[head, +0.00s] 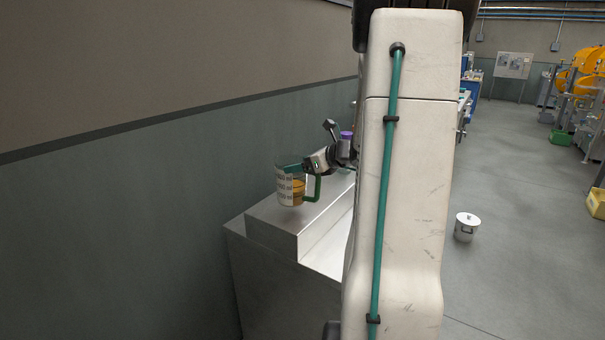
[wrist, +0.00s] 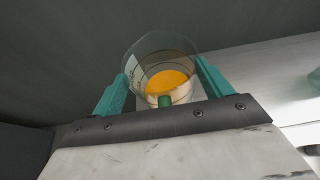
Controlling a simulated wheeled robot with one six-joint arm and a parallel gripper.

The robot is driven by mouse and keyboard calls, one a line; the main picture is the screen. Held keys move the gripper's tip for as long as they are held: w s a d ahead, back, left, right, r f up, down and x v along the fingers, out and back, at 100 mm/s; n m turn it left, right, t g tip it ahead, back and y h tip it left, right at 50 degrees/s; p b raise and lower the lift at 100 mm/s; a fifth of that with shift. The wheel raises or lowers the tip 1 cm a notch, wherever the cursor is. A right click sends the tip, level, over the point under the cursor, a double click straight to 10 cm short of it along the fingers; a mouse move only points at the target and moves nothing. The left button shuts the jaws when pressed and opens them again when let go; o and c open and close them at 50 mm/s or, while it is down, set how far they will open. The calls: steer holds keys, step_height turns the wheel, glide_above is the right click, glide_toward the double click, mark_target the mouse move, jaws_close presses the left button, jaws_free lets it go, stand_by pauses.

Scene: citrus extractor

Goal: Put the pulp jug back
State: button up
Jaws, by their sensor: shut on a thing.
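The pulp jug (head: 290,188) is a clear measuring jug with dark markings, a green handle and orange contents. In the head view it is upright at the near end of a raised metal block, over or on its top; I cannot tell whether it touches. My gripper (head: 301,168) reaches it from the right, with a teal finger along its upper part. In the wrist view the jug (wrist: 168,78) sits between the two teal fingers of my gripper (wrist: 165,85), which is shut on it.
The raised metal block (head: 275,230) stands on a metal cabinet (head: 255,285) beside the wall. My arm hides much of what lies behind. A white lidded pot (head: 467,226) stands on the open floor to the right. Yellow machines (head: 585,75) are farther back.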

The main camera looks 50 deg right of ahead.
mark_target(305, 173)
steer(key=shift+w, duration=0.6)
steer(key=shift+s+f, duration=0.1)
steer(key=shift+f, duration=1.65)
steer(key=o, duration=1.8)
steer(key=shift+s, duration=0.1)
